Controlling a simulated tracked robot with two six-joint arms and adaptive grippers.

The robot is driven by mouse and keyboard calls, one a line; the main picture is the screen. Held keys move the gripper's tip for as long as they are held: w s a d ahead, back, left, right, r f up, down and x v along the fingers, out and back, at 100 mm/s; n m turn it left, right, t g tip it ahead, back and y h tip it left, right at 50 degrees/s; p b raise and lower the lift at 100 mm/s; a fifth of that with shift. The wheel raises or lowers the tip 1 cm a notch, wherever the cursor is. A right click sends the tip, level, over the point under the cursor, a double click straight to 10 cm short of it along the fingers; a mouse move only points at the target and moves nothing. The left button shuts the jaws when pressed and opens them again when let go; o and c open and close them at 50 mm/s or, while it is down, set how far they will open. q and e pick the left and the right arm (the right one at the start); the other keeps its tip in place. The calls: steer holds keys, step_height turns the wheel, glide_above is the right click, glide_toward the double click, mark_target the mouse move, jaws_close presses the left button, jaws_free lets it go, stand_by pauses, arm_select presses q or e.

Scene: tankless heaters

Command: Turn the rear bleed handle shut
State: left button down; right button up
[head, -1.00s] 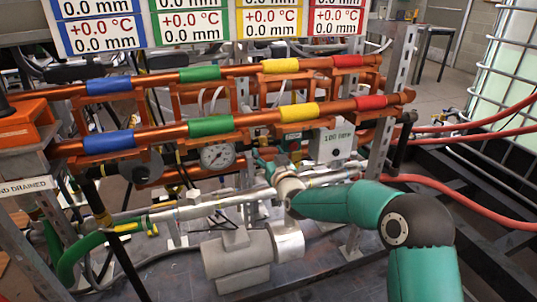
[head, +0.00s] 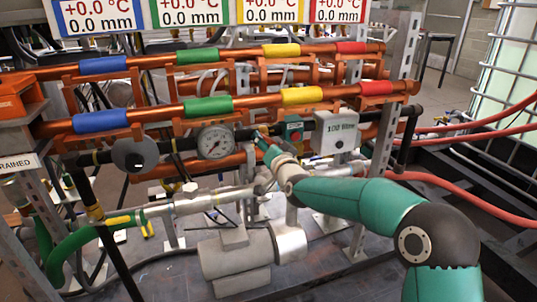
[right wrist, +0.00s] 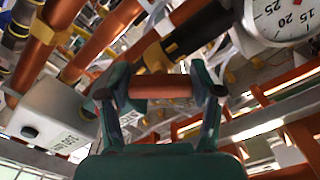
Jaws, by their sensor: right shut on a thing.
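My right gripper (head: 263,142) reaches in among the pipes, just right of the round pressure gauge (head: 213,142). In the right wrist view, my right gripper (right wrist: 160,92) has its two green fingers on either end of a short copper-coloured bar (right wrist: 160,86) and is shut on it. The bar lies level across the picture between the fingertips. I cannot tell for sure that this bar is the rear bleed handle. In the head view the fingertips are small and the held bar cannot be made out. My left gripper is not in view.
A grey motor-like cylinder (head: 236,258) stands below. Red hoses (head: 450,187) lie at right.

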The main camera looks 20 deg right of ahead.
steer(key=m+b, duration=0.5)
steer(key=shift+f+m, duration=0.15)
steer(key=shift+m, duration=0.25)
steer(key=m+b, duration=0.2)
steer(key=m, duration=0.1)
steer(key=shift+b, duration=0.4)
steer(key=shift+r+m+b, duration=0.2)
steer(key=shift+m+b, duration=0.35)
steer(key=shift+m, duration=0.35)
steer(key=o, duration=1.2)
steer(key=shift+c, duration=0.2)
steer(key=shift+r, duration=0.1)
